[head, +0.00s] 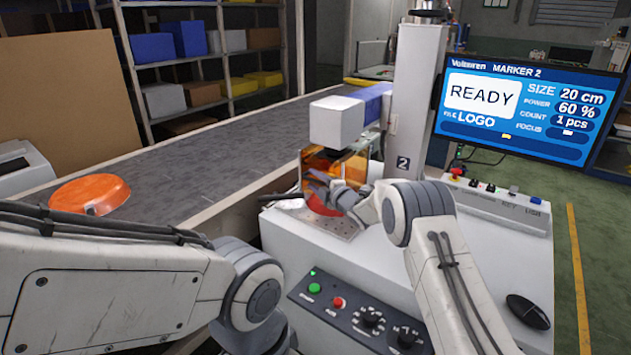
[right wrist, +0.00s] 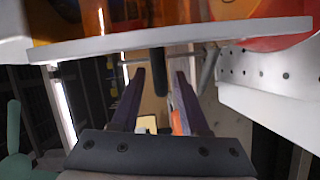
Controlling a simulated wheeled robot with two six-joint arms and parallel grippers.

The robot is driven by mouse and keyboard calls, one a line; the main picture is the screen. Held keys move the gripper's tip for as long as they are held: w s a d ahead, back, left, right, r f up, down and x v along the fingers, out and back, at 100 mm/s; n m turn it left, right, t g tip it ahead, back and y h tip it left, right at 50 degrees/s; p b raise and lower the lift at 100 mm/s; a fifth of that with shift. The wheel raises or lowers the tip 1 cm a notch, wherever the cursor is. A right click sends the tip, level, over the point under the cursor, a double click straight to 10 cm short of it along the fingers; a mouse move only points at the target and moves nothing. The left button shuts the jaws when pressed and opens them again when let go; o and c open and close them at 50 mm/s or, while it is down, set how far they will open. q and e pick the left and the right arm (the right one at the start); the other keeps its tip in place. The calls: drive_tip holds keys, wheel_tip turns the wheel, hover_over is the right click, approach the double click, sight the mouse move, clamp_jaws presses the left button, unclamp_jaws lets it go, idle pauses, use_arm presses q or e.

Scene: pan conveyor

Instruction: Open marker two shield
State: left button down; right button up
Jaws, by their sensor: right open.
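Marker 2's shield (head: 350,168) is an orange see-through panel below the white marking head. In the right wrist view the shield (right wrist: 110,18) has a pale bar along its edge, with a short dark handle (right wrist: 158,72) sticking out. My right gripper (head: 318,186) is at the shield. In the right wrist view its two fingers (right wrist: 162,100) are apart, with the handle between them; I cannot tell whether they touch it. A red pan (head: 322,206) is partly hidden behind the gripper, on the perforated plate. My left arm shows, but its gripper does not.
An orange pan (head: 90,194) lies on the grey conveyor (head: 190,165) at left. The marker's screen (head: 520,105) reads READY. Buttons and knobs (head: 345,312) are on the machine's front, and a black mouse (head: 527,311) lies at right. The marker's column (head: 412,95) stands behind my right wrist.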

clamp_jaws()
idle(1.4)
